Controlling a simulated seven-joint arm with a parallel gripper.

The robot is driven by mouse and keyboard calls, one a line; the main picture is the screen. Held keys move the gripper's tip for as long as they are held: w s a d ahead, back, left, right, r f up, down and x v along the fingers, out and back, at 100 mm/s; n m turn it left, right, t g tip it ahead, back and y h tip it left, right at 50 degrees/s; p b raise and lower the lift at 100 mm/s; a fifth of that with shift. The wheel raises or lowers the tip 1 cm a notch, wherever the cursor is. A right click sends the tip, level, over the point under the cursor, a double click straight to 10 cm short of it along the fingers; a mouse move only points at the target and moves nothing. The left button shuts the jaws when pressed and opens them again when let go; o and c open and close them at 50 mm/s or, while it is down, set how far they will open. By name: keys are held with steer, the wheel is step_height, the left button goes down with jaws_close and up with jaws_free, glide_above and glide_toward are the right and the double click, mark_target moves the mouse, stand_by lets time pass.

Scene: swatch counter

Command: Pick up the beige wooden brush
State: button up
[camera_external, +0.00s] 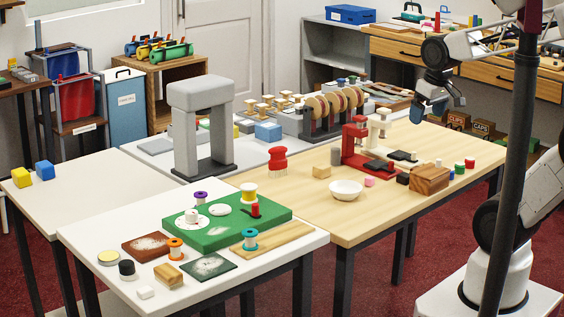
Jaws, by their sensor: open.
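I cannot tell for certain which thing is the beige wooden brush. A small light-brown wooden block (169,275), possibly a brush, lies near the front edge of the white table at the lower left. A red-handled piece with pale bristles (278,161) stands upright on the wooden table. A larger brown wooden block (430,180) lies at that table's right. My gripper (424,112) is open and empty, above the right rear part of the wooden table, far from the small block.
A green board (225,232) with spools and white discs lies on the front white table. A white bowl (346,190), a red stand (355,142) and a tall grey arch (199,95) are obstacles. Bare wood (300,205) lies left of the bowl.

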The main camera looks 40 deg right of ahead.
steer(key=w+a+f+m+g+y, duration=0.1)
steer(key=w+a+f+m+y, duration=0.3)
steer(key=a, duration=0.8)
steer(key=w+a+m+g+y, duration=0.1)
steer(key=w+a+y, duration=0.35)
steer(key=a, duration=0.75)
steer(key=w+a+f+m+g+y, duration=0.1)
steer(key=w+a+f+m, duration=0.1)
steer(key=w+a, duration=0.75)
steer(key=m+y, duration=0.4)
steer(key=m, duration=0.6)
glide_toward(163, 272)
steer(key=shift+x, duration=0.9)
steer(key=shift+s+a+f+m, duration=0.1)
steer(key=shift+a+f+m, duration=0.2)
steer(key=shift+m, duration=0.1)
steer(key=shift+r, duration=0.1)
steer(key=shift+x, duration=1.25)
